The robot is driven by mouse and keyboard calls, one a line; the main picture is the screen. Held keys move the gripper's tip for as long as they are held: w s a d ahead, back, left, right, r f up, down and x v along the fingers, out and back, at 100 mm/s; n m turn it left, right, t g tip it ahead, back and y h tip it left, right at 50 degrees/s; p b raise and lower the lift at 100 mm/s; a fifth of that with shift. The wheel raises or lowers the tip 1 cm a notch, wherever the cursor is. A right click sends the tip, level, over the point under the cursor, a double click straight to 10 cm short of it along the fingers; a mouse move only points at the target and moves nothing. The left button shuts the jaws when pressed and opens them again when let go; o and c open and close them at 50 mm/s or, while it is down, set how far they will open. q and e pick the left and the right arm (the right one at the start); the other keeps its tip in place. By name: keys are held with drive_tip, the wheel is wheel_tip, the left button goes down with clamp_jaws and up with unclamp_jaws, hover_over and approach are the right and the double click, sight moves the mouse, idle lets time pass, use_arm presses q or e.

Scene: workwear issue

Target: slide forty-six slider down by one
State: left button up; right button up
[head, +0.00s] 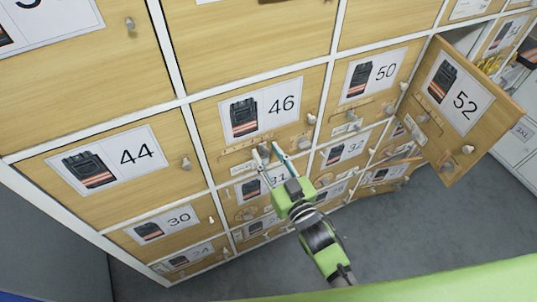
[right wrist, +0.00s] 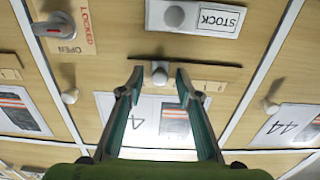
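Locker door 46 (head: 222,104) is shut, with a picture label (head: 262,108). Below the label runs a wooden slider strip (head: 236,149). In the right wrist view, where the lettering is upside down, the strip (right wrist: 105,67) carries a small round pale knob (right wrist: 159,73). My right gripper (head: 266,150) is at the lower part of door 46. It is open, and in the right wrist view its fingertips (right wrist: 159,69) stand either side of the knob; I cannot tell whether they touch it. The fingers partly cover the label and strip. My left gripper is not in view.
A STOCK plate (right wrist: 214,19) with a knob and a LOCKED/OPEN latch (right wrist: 55,27) are close by. Door 44 (head: 190,130) and door 50 (head: 340,88) are shut. Door 52 (head: 437,128) stands open at right. Grey floor (head: 410,230) is clear in front.

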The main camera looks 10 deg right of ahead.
clamp_jaws()
drive_tip(key=shift+s+a, duration=0.25)
drive_tip(key=shift+a, duration=0.4)
drive_tip(key=shift+s+a, duration=0.25)
drive_tip(key=shift+a, duration=0.35)
unclamp_jaws()
drive_tip(key=shift+d, duration=0.1)
drive_tip(key=v, duration=1.2)
